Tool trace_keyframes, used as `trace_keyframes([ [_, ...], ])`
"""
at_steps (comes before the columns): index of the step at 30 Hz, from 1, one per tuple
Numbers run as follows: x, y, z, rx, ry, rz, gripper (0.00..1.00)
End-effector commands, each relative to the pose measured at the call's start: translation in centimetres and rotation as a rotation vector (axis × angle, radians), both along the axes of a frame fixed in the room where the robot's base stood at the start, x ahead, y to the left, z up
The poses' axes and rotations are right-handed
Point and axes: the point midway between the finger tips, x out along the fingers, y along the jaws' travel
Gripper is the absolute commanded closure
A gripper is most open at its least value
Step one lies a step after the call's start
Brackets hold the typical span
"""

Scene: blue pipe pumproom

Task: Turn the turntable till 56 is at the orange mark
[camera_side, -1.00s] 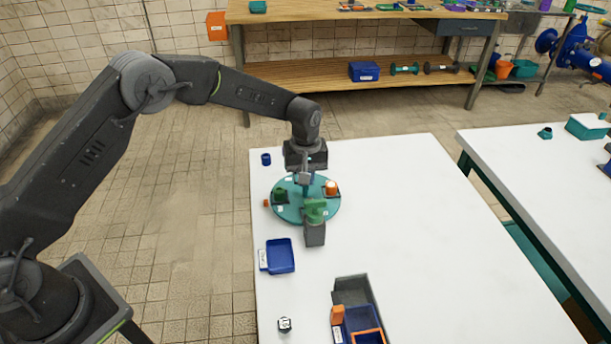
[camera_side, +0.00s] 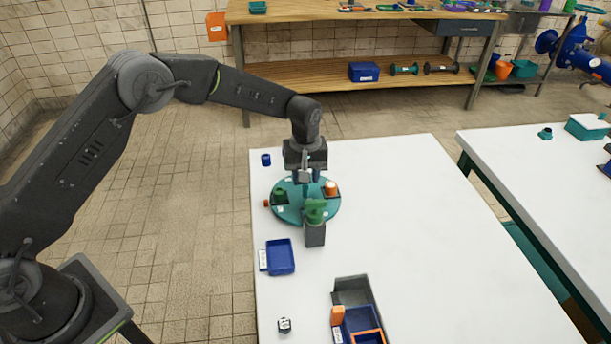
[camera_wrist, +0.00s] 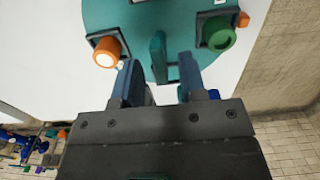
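The turntable (camera_side: 292,213) is a teal disc on the white table; it also shows in the wrist view (camera_wrist: 185,25). It carries an orange round part (camera_wrist: 106,52) and a green round part (camera_wrist: 217,35), each in a dark square holder. Small white labels lie on it, but their numbers are unreadable. The small orange mark (camera_side: 266,203) sits just outside the left rim, near the green part; it shows in the wrist view (camera_wrist: 243,20). A teal upright handle (camera_wrist: 158,55) stands on the disc. My gripper (camera_wrist: 158,82) is open, its fingers apart on either side of the handle's line.
A green part on a grey block (camera_side: 314,235) stands at the disc's front edge. A blue tray (camera_side: 280,257), a small cube (camera_side: 284,325) and a grey-and-blue bin (camera_side: 352,292) lie nearer the front. A blue cup (camera_side: 266,159) stands behind left. The table's right side is clear.

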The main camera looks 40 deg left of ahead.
Motion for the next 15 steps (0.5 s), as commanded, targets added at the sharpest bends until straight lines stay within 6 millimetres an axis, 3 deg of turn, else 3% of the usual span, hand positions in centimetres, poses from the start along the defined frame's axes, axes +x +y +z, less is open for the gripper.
trace_keyframes([
  [15, 0.1, 0.0, 10.4, -0.001, -0.006, 0.000, 0.62],
])
